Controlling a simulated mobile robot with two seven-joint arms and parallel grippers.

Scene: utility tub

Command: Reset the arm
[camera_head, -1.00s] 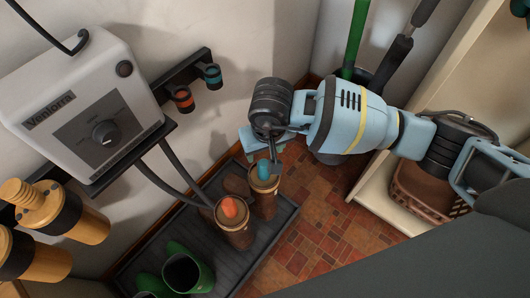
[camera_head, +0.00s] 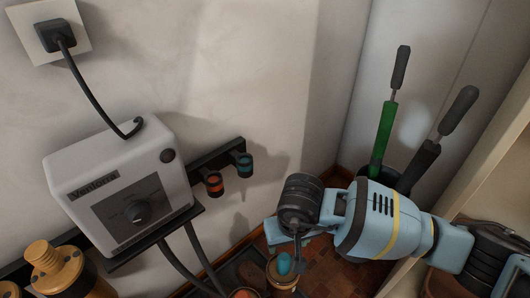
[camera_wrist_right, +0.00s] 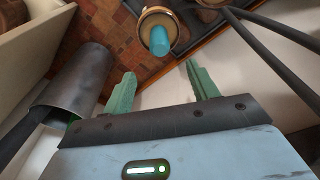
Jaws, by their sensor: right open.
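My right gripper (camera_head: 270,235) hangs above the boot area in the head view, beside the wall; its fingers are mostly hidden there. In the right wrist view its two green fingers (camera_wrist_right: 160,80) stand apart with nothing between them. A brown boot (camera_head: 282,275) with a blue-teal insert (camera_head: 285,262) stands just below it. The boot's round opening (camera_wrist_right: 145,22) and insert (camera_wrist_right: 159,40) also show beyond the fingertips in the wrist view, apart from them. My left gripper is not in view.
A white control box (camera_head: 120,185) with a dial is on the wall at left, near orange (camera_head: 215,184) and teal (camera_head: 244,166) holders. Gold fittings (camera_head: 55,270) stand at lower left. A dark bin (camera_head: 395,175) holds long-handled tools behind my right arm. A shelf unit (camera_head: 490,150) is at right.

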